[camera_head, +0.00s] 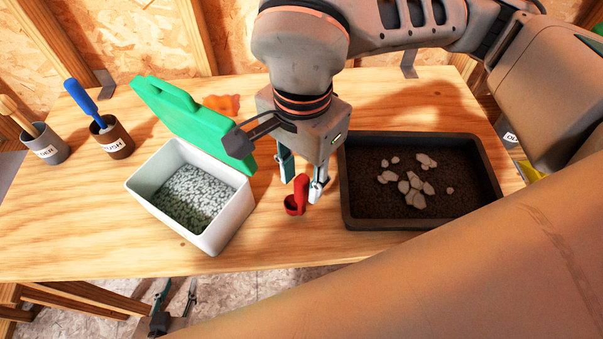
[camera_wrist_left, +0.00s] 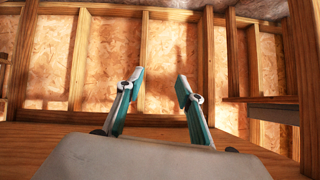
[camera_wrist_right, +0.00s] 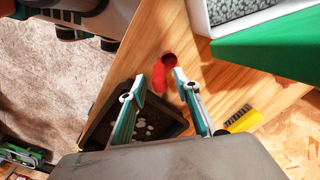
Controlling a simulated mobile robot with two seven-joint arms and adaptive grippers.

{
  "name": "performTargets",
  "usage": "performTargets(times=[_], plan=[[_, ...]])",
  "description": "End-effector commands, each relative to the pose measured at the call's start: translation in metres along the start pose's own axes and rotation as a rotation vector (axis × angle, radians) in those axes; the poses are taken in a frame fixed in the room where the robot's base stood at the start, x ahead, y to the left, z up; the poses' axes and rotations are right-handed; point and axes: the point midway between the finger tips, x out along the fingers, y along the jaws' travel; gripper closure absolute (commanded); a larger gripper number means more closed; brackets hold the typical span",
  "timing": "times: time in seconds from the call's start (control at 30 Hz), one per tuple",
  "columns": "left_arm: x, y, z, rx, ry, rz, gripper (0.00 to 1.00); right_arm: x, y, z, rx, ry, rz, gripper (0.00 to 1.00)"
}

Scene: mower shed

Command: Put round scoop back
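The red round scoop (camera_head: 293,206) is on the wooden table between the white bin and the dark tray. Its cup faces up, and it also shows in the right wrist view (camera_wrist_right: 168,59). My right gripper (camera_head: 302,190) is low over the scoop, pointing down, with its fingers apart around the handle. I see no firm grip on the handle. My left gripper (camera_head: 175,290) is open and empty, below the table's front edge; its spread fingers show in the left wrist view (camera_wrist_left: 160,78).
The white bin (camera_head: 225,233) holds grey pellets; its green lid (camera_head: 190,122) leans open behind. The dark tray (camera_head: 415,223) holds soil and pale stones. A grey cup (camera_head: 46,148) and brown cup (camera_head: 115,139) hold handled tools. A yellow brush (camera_wrist_right: 243,121) lies beyond the tray.

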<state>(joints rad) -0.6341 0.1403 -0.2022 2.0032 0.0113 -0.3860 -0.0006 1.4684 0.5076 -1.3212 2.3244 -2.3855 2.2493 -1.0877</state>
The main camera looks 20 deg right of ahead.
Motion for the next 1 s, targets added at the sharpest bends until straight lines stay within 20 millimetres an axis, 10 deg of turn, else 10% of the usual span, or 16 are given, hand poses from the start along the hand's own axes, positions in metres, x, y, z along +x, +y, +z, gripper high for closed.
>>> performTargets(times=[0.37, 1.0], plan=[[-0.001, -0.002, -0.006, -0.002, 0.007, -0.001, 0.63, -0.01, -0.001, 0.0, 0.0, 0.001, -0.004, 0.69], [-0.004, 0.002, -0.003, -0.008, -0.003, 0.006, 0.63, -0.118, -0.001, 0.0, 0.001, 0.001, -0.003, 0.69]])
